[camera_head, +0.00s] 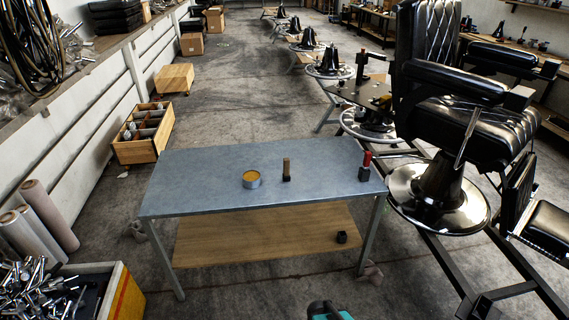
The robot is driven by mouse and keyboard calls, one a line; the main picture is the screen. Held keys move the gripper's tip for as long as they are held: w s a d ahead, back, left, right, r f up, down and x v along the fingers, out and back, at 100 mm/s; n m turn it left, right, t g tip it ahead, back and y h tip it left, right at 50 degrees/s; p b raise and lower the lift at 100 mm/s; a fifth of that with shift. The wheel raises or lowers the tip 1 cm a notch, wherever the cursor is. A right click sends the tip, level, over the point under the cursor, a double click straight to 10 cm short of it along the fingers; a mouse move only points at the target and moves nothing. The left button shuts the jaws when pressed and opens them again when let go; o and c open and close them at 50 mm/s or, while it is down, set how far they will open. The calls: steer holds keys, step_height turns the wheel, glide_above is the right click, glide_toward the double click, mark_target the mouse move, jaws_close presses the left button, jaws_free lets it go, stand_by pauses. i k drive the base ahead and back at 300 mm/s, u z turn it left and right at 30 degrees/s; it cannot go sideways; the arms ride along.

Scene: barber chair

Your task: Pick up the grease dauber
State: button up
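A metal-topped table stands ahead of me with three small items on it. A short upright brush-like piece with a tan wooden handle and a dark lower end (286,170) stands near the middle. A similar piece with a red handle and a dark block-like lower end (366,166) stands near the right edge. I cannot tell for certain which of these is the grease dauber. A round open tin with yellow-orange contents (251,179) sits left of the tan-handled piece, apart from it. My gripper does not show; only a teal and black part, seemingly of my arm, shows at the bottom edge.
A barber chair (450,120) stands close on the right. A wooden crate (143,132) and a bin of metal parts (125,295) are at left. The tabletop is mostly clear.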

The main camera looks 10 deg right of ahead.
mark_target(286, 177)
steer(key=i, duration=1.1)
steer(key=z, duration=1.15)
steer(key=k, duration=0.15)
steer(key=u, duration=2.85)
steer(key=i, duration=0.6)
steer(key=u, duration=0.15)
